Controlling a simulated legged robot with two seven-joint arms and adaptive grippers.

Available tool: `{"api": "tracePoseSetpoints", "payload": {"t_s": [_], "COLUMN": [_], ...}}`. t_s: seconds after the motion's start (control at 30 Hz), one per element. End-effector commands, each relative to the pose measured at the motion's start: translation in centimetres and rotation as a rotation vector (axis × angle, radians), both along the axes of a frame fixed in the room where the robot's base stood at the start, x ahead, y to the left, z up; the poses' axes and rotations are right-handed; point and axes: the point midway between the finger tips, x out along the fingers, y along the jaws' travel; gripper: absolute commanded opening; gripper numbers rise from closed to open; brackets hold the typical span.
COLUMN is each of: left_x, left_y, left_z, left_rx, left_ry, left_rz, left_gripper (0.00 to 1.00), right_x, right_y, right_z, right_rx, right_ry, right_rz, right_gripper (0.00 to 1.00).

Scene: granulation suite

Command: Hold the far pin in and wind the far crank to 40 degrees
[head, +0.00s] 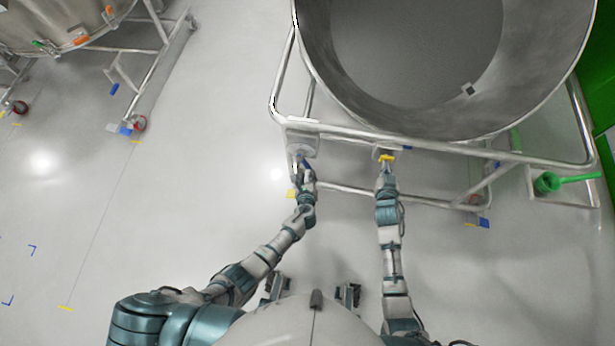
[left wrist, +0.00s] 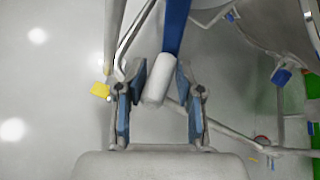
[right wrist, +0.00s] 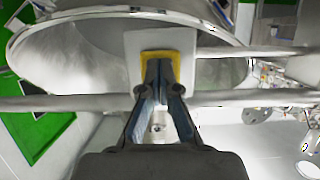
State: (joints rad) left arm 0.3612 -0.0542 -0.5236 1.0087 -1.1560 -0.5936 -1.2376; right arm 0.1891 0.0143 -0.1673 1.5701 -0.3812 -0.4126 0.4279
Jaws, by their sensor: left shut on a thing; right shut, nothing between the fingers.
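The crank shows in the left wrist view as a blue arm (left wrist: 176,25) with a white cylindrical grip (left wrist: 157,82). My left gripper (head: 302,167) is shut on that grip, with a finger on each side. In the head view it is below the round hub (head: 301,141) on the left of the frame bar. The yellow pin (head: 387,157) sits on a pale plate (right wrist: 133,42) under the bar. My right gripper (right wrist: 160,64) is shut and empty, its fingertips in front of the yellow pin, covering its middle. I cannot tell how far in the pin is.
A large open steel bowl (head: 400,60) sits above, in a tubular frame (head: 440,152) that runs close to both grippers. A green scoop-like thing (head: 548,182) lies at the right. Another steel vessel (head: 60,20) on a wheeled frame stands at the upper left.

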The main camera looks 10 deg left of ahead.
Motion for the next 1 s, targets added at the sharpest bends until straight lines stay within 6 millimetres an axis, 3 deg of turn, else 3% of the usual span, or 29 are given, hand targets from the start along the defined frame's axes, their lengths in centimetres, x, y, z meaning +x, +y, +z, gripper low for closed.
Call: {"api": "tracePoseSetpoints", "payload": {"t_s": [1.0], "left_x": [0.0], "left_y": [0.2], "left_z": [-0.1], "left_rx": [0.0], "left_ry": [0.001], "left_rz": [0.005], "left_gripper": [0.0], "right_x": [-7.9], "right_y": [0.0], "right_z": [0.0], "right_rx": [0.0], "right_ry": [0.001], "right_rz": [0.0], "right_gripper": [0.0]}}
